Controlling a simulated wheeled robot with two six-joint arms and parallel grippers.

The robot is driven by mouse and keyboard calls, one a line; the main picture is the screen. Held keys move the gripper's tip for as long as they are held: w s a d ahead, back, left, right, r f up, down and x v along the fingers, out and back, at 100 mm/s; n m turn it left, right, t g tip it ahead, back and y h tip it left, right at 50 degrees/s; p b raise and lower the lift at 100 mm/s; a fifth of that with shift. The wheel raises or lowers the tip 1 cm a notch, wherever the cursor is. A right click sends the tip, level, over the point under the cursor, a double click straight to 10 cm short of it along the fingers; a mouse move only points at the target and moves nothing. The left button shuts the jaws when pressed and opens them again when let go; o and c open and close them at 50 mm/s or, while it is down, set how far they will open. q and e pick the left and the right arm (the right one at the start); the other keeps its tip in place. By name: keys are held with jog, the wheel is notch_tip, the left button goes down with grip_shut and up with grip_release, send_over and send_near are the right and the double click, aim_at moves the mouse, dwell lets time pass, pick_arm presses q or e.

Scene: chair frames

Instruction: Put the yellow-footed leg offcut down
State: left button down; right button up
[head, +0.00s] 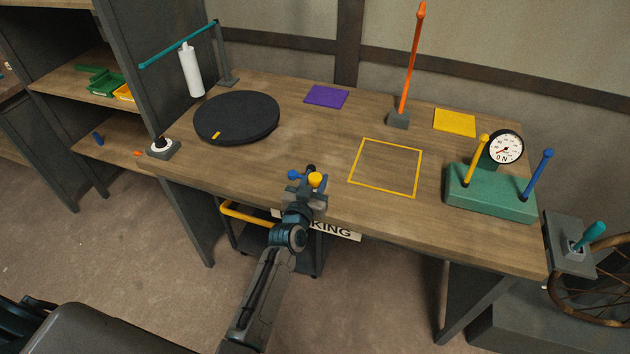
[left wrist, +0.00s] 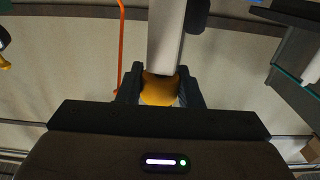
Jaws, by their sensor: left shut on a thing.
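A pale grey shaft (left wrist: 165,38) runs up from the foot there. A small blue knob (head: 293,175) shows beside the gripper tip in the head view. My right gripper is not in view.
The wooden bench (head: 300,120) carries a black turntable (head: 236,117), a purple mat (head: 326,96), a yellow mat (head: 454,122), an empty yellow-outlined square (head: 352,181), an orange post (head: 411,60) and a green gauge base (head: 490,195). Bare wood lies left of the outline.

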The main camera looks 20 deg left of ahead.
pick_arm(q)
jog(key=c, duration=1)
grip_release()
jog(key=shift+r+p, duration=0.3)
jog(key=shift+p, duration=0.15)
jog(key=shift+s+a+f+b, duration=0.1)
jog(key=shift+s+b, duration=1.05)
jog(key=shift+s, duration=1.85)
jog(key=shift+s+a+f+b, duration=0.1)
jog(key=shift+s+b, duration=1)
jog(key=shift+s, duration=1.9)
